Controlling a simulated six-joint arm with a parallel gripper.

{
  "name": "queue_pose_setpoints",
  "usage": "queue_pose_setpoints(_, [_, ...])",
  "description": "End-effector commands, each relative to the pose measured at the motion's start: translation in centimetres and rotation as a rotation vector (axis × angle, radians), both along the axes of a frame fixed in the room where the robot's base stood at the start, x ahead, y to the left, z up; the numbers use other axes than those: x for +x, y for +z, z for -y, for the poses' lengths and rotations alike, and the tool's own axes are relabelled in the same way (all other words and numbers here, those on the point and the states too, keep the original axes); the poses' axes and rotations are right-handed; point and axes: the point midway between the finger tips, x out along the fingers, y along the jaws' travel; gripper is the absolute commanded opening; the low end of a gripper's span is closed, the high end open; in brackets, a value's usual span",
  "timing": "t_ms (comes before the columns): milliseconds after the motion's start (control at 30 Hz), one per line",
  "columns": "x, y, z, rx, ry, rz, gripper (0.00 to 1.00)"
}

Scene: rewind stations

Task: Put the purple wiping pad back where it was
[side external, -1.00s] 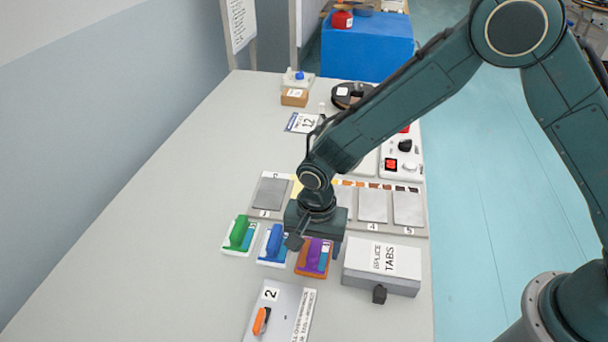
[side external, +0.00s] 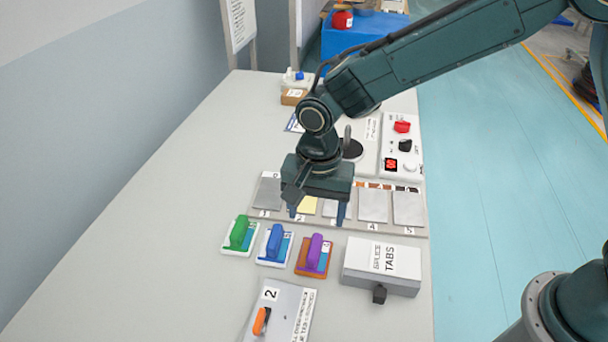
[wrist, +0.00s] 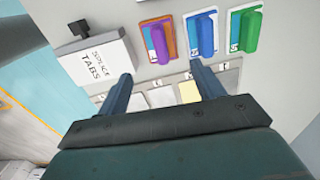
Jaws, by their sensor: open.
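The purple wiping pad (side external: 315,252) sits on an orange-brown base plate, rightmost in a row of three pads in the side view. It also shows in the wrist view (wrist: 158,40). A blue pad (side external: 275,243) and a green pad (side external: 239,234) stand on white plates to its left. My gripper (side external: 317,217) is open and empty. It hangs above the numbered plate row, behind the purple pad and apart from it. In the wrist view its fingers (wrist: 160,88) are spread, with nothing between them.
A numbered tray (side external: 412,231) of grey plates and one yellow piece lies beneath my gripper. A white splice tabs box (side external: 382,265) stands right of the purple pad. A panel marked 2 (side external: 285,304) with an orange switch is in front. The table's left side is clear.

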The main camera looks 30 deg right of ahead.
Motion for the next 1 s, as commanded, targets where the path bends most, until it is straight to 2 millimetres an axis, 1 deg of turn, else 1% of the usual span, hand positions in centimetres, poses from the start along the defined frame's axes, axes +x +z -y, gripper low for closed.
queue_pose_setpoints(433, [0.0,0.0,0.0,0.001,0.001,0.001,0.67])
queue_pose_setpoints(567, [0.0,0.5,0.4,0.004,0.008,0.006,0.67])
queue_pose_setpoints(667, [0.0,1.6,1.2,0.011,0.026,0.018,0.67])
queue_pose_setpoints(767, [-0.2,3.2,2.5,0.019,0.053,0.036,0.67])
queue_pose_setpoints(867, [-0.5,5.3,4.2,0.029,0.093,0.062,0.67])
queue_pose_setpoints(1000, [-1.5,8.4,7.0,0.039,0.162,0.105,0.67])
